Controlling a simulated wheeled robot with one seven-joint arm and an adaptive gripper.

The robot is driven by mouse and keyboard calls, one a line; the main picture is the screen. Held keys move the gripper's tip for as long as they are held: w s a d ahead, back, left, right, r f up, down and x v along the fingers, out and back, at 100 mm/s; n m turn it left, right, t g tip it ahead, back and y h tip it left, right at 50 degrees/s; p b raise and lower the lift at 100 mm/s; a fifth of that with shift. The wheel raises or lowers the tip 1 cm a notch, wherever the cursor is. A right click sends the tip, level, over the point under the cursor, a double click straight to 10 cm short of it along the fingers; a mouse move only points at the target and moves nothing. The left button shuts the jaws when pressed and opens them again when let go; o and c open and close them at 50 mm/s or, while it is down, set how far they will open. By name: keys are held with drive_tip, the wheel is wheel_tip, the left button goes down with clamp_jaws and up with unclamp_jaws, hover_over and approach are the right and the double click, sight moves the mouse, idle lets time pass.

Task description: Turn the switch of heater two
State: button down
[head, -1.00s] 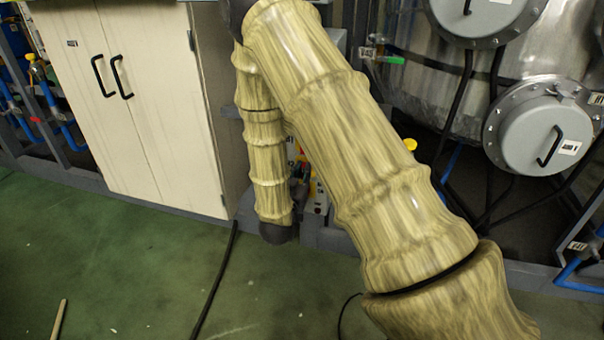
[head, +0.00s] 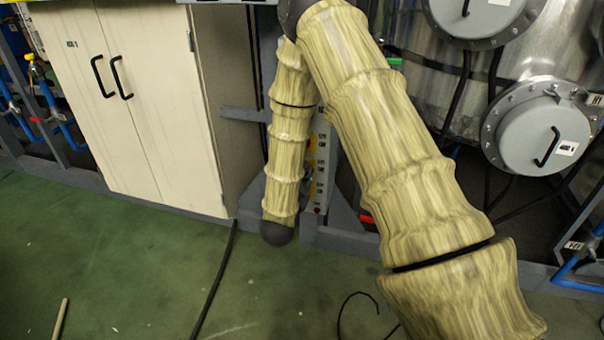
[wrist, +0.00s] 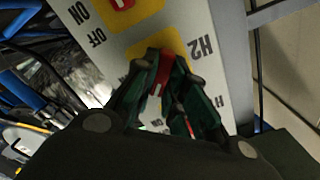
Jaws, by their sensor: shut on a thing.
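The heater panel is a pale upright board (head: 320,178), partly hidden behind my arm in the head view. In the wrist view the panel (wrist: 207,75) fills the upper middle and shows a yellow square labelled H2 with a red switch (wrist: 163,68) on it. My gripper (wrist: 166,80) is at this switch, with its dark green fingers closed on it. The fingers cover part of the switch, and its exact angle is hard to tell. My gripper is hidden behind my arm in the head view.
Another red switch (wrist: 121,3) on a yellow square sits beside H2, with ON and OFF lettering nearby. A cream cabinet (head: 140,110) stands left of the panel. A steel vessel (head: 535,60) stands to the right. The green floor (head: 130,260) in front is mostly clear, with a black cable.

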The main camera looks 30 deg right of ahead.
drive_tip(key=m, duration=0.3)
drive_tip(key=m+b, duration=0.1)
drive_tip(key=m, duration=0.5)
drive_tip(key=shift+s+f, duration=0.1)
drive_tip(key=shift+f, duration=0.15)
drive_tip(key=shift+m, duration=0.3)
drive_tip(key=c, duration=1.5)
unclamp_jaws()
drive_tip(key=shift+o, duration=0.2)
drive_tip(key=v, duration=1.1)
drive_tip(key=shift+s+a, duration=0.3)
